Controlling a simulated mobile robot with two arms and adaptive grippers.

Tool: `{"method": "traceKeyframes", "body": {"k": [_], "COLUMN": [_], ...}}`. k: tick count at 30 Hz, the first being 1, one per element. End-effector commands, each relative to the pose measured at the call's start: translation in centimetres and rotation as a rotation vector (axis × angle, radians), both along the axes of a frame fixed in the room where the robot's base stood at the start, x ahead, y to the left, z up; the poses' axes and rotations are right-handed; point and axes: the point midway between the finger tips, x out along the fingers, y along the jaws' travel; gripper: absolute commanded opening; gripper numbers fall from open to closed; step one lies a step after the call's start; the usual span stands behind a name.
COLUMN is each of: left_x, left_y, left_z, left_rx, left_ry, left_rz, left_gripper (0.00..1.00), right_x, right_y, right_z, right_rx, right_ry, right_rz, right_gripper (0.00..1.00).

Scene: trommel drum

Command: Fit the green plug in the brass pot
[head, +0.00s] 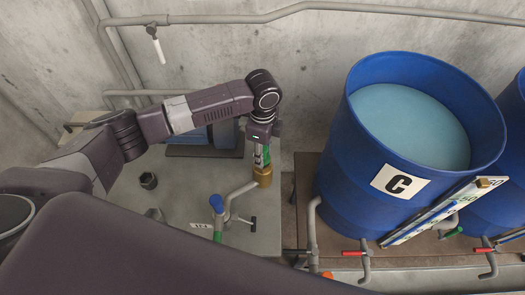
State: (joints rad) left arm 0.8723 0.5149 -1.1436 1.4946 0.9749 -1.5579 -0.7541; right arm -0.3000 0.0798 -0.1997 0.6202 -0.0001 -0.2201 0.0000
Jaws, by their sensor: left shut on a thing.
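The brass pot (263,178) stands upright on the grey worktop near its right side. My left gripper (262,158) points down directly over the pot and is shut on the green plug (266,155). Only a little green shows between and beside the fingers. The plug's lower end is at the pot's mouth, and I cannot tell whether it is inside the pot or just above it. My right gripper is not in view.
A blue drum (340,185) marked C, full of pale blue liquid, stands to the right.

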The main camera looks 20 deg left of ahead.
Motion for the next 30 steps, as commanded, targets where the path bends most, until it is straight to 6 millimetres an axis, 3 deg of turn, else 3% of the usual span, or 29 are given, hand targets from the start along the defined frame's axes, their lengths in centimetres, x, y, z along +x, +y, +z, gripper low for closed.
{"method": "traceKeyframes", "body": {"k": [29, 30], "left_x": [0.02, 0.02], "left_y": [-0.04, -0.04], "left_z": [-0.92, -0.92], "left_rx": [0.000, 0.000], "left_ry": [0.000, 0.000], "left_rz": [0.000, 0.000], "left_gripper": [0.10, 0.35], "right_x": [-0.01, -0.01], "right_y": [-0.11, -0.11], "right_z": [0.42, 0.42], "right_rx": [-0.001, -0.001], "right_ry": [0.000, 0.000], "right_rz": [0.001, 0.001], "right_gripper": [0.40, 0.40]}}
